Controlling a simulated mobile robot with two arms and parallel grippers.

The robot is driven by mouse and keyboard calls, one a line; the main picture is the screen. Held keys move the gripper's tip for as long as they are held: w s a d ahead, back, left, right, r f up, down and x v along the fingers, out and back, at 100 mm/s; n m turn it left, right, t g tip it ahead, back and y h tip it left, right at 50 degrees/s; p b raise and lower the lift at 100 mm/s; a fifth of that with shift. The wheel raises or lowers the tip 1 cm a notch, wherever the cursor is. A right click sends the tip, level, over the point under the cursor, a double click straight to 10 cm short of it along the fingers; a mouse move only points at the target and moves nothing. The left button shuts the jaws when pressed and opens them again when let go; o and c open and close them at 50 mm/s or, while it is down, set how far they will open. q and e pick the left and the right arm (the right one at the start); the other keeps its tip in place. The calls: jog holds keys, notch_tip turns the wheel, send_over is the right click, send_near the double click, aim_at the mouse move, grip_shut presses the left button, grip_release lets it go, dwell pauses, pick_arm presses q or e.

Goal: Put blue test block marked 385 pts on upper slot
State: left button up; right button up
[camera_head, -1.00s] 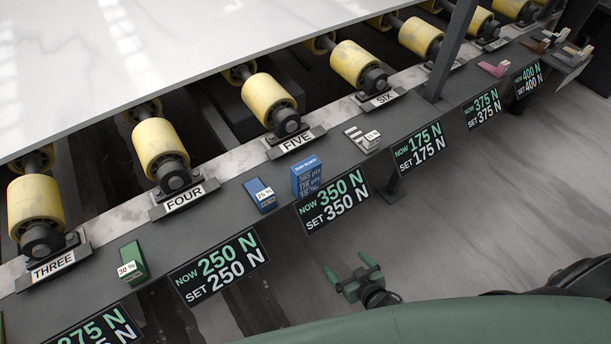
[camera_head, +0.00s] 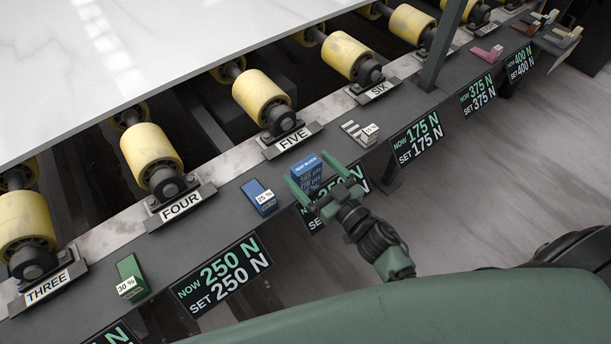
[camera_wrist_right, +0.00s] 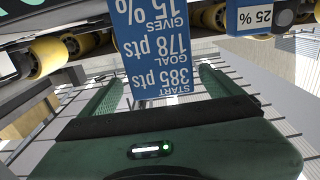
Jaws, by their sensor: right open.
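The blue test block (camera_head: 306,172) stands on the dark rail below the FIVE sign. In the right wrist view the block (camera_wrist_right: 161,45) appears upside down, with lines reading START 385 pts, GOAL 178 pts and GIVES 15%. My right gripper (camera_head: 314,174) is open, its two green fingers pointing at the block, one toward each side. In the right wrist view the fingers (camera_wrist_right: 160,84) show apart with the block's face between and beyond them. Contact cannot be told. I cannot make out which place is the upper slot. My left gripper is not in view.
A blue 25 % block (camera_head: 260,197) stands just left of the test block. A green 30 % block (camera_head: 131,278) is farther left, a striped grey block (camera_head: 361,133) to the right. Yellow rollers (camera_head: 262,98) and the white slab (camera_head: 150,50) lie behind. Force signs (camera_head: 222,280) hang along the front.

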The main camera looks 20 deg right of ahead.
aim_at(302, 162)
jog(key=x, duration=0.4)
jog(key=shift+w+a+b, duration=0.2)
jog(key=shift+w+b, duration=0.05)
jog(key=shift+b, duration=0.15)
jog(key=shift+r, duration=0.1)
grip_shut()
